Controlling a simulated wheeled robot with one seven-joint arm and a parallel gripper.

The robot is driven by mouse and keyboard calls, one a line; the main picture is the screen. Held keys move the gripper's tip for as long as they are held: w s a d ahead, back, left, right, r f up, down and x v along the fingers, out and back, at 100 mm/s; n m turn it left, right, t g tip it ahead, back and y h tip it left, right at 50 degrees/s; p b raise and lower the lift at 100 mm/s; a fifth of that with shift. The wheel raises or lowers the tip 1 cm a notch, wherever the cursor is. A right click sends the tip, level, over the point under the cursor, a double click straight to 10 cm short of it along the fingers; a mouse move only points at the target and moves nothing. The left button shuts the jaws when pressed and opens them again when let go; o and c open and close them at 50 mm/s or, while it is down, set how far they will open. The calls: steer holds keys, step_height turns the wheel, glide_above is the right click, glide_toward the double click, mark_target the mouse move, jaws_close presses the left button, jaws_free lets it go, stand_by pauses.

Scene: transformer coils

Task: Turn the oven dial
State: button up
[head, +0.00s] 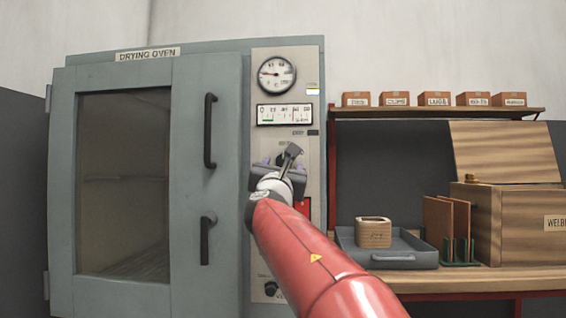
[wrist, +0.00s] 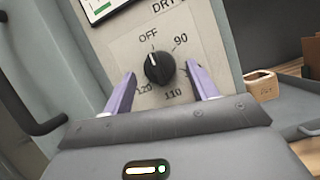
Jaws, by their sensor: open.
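The oven dial (wrist: 159,68) is a round black knob with a white pointer line, set on a pale panel. The pointer is toward the OFF mark; 90, 110 and 120 are printed around it. My gripper (wrist: 161,88) is open, with one purple finger on each side of the dial in the wrist view and no visible contact. In the head view my gripper (head: 279,161) is in front of the control panel of the drying oven (head: 210,60) and hides the dial.
A round gauge (head: 277,75) and a scale display (head: 284,114) are above my gripper. Two dark door handles (head: 210,130) stand out at left. A smaller black knob (head: 271,288) is lower on the panel.

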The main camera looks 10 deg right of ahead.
steer(key=shift+w+d+r, duration=0.2)
steer(key=shift+w, duration=0.3)
steer(key=shift+c, duration=0.2)
steer(key=c, duration=0.9)
steer(key=shift+c, duration=0.2)
